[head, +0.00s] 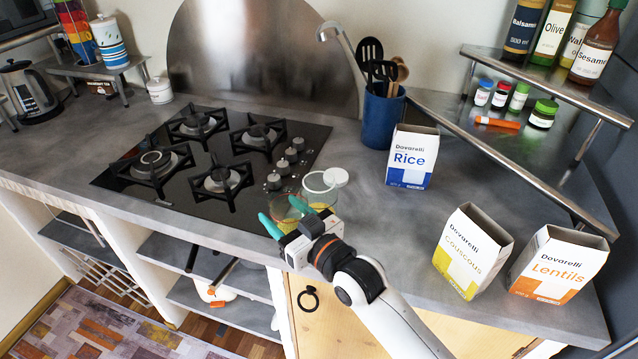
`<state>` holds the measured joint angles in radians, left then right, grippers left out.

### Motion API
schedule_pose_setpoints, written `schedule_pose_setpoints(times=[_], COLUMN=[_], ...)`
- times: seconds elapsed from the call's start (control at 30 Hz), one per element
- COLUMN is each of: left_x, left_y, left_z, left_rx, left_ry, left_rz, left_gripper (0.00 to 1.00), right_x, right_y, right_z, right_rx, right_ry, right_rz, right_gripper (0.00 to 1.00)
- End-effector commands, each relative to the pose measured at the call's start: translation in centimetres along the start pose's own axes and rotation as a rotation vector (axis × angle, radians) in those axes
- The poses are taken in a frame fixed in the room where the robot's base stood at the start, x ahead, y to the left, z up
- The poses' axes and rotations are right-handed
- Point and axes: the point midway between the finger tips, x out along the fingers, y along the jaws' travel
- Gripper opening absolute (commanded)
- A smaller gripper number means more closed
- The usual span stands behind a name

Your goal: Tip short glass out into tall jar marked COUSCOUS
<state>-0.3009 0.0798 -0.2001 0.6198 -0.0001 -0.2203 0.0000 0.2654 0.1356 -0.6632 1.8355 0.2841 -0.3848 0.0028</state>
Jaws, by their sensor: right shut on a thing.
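My right gripper (285,215), with teal fingertips, is at the counter's front edge, beside the hob. It is shut on what looks like the short glass (287,206), clear and mostly hidden by the fingers. Just right of it and touching or close to it in the picture is a clear jar (320,196) with some yellow at its lower part, partly hidden by the gripper. A white ring and a pale round disc (336,177) show at its top. No COUSCOUS mark is readable on the jar. How far the glass is tilted cannot be told. My left gripper is not in view.
Boxes of Rice (411,158), Couscous (472,251) and Lentils (557,265) stand to the right. A blue utensil pot (381,120) stands behind. The black gas hob (215,155) is at left. A steel shelf (540,75) holds bottles. Counter between jar and Couscous box is clear.

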Motion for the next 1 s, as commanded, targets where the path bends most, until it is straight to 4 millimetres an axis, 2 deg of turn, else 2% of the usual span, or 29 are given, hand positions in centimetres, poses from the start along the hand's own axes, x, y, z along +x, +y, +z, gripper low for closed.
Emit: schedule_pose_setpoints(times=[0.1,0.23,0.67,1.0], left_x=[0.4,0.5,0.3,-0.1], left_y=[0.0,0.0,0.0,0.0], left_z=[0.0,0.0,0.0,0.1], left_rx=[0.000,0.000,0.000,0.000], left_ry=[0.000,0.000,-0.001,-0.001], left_rz=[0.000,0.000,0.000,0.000], left_gripper=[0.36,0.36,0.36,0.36], right_x=[1.2,1.7,1.8,2.0], right_y=[0.1,0.2,0.1,-0.6], right_z=[-0.3,-0.4,-0.2,0.4], right_rx=[-0.003,-0.001,0.018,0.155], right_ry=[-0.002,-0.002,0.000,0.022], right_rz=[0.032,0.047,0.049,0.049], right_gripper=[0.22,0.22,0.22,0.22])
